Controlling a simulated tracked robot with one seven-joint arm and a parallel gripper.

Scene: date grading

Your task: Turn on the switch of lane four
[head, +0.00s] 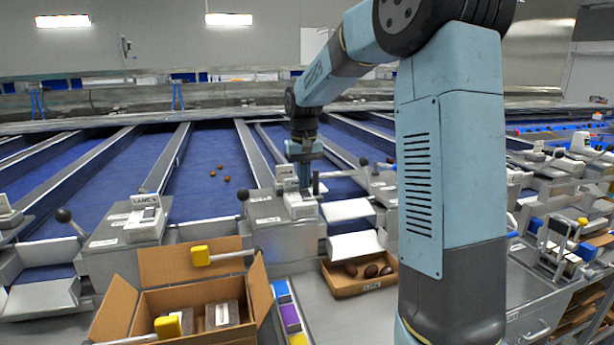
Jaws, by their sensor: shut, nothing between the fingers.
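My gripper (304,185) is shut and empty. It points down at the small white switch box (300,206) on the grey console between two blue lanes, in the middle of the picture. The fingertips are at or just above the box's top; I cannot tell whether they touch. The gripper hides part of the box, and its lane number and switch position are not readable. A similar white switch box (145,220) to the left has a label that seems to read LANE 5. Another switch box (383,178) is to the right, partly behind my arm.
A black-knobbed lever (243,195) stands just left of the middle box. An open cardboard box (190,272) with yellow-ended handles is at front left. A shallow carton (350,288) holds dates. Several dates (220,176) lie on the blue lane (210,150).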

